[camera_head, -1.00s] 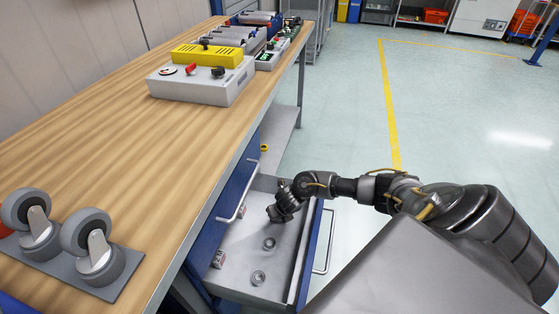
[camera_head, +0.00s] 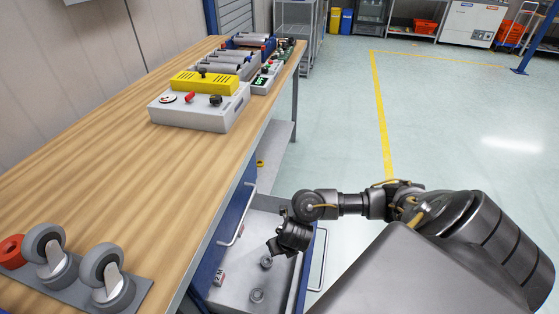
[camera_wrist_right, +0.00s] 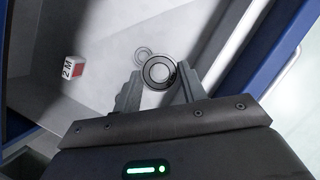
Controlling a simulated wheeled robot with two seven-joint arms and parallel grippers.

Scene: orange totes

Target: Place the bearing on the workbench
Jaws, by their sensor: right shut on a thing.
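My right gripper (camera_head: 274,248) is over the open drawer (camera_head: 228,292) of the workbench (camera_head: 130,150). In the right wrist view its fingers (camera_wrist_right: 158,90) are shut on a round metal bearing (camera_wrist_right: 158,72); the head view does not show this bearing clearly. Two other bearings lie in the drawer, one (camera_head: 266,262) just below the gripper and one (camera_head: 257,295) nearer. One loose bearing (camera_wrist_right: 143,53) also shows beyond the held one in the wrist view. The wooden workbench top is left of the drawer and higher. My left gripper is out of view.
A small white and red box (camera_head: 218,278) lies in the drawer. Grey caster wheels (camera_head: 105,275) and a red round part (camera_head: 12,251) are at the bench's near left. A grey control box with a yellow top (camera_head: 202,100) stands farther back. The middle of the bench top is clear.

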